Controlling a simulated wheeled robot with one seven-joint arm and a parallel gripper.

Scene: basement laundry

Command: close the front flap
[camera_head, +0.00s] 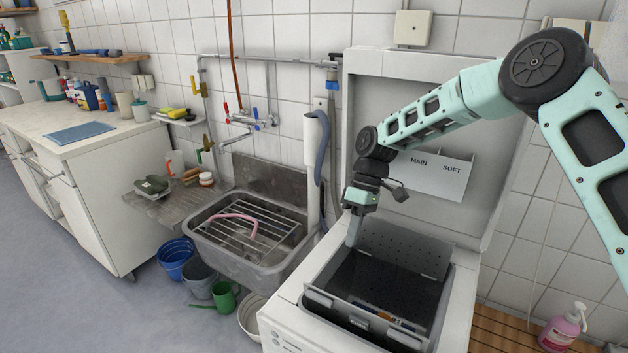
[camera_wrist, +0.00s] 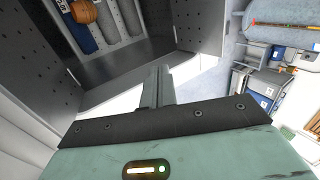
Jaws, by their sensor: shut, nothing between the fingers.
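The top-loading washer (camera_head: 300,325) stands with its lid raised and its drum opening exposed. The front flap (camera_head: 365,314) is a grey metal panel along the near side of the opening, tilted up and open. The rear flap (camera_head: 405,248), perforated grey metal, stands open at the back. My gripper (camera_head: 352,240) points down at the left rear of the opening, beside the rear flap and apart from the front flap. Its fingers (camera_wrist: 157,88) are shut and empty in the wrist view. Perforated panels show there too, but I cannot tell which flap each is.
Laundry (camera_wrist: 85,20) lies inside the drum. A metal sink (camera_head: 245,235) with a rack stands left of the washer, with buckets (camera_head: 175,258) below. The raised lid (camera_head: 435,175) stands behind my gripper. A pink soap bottle (camera_head: 563,328) stands at the right.

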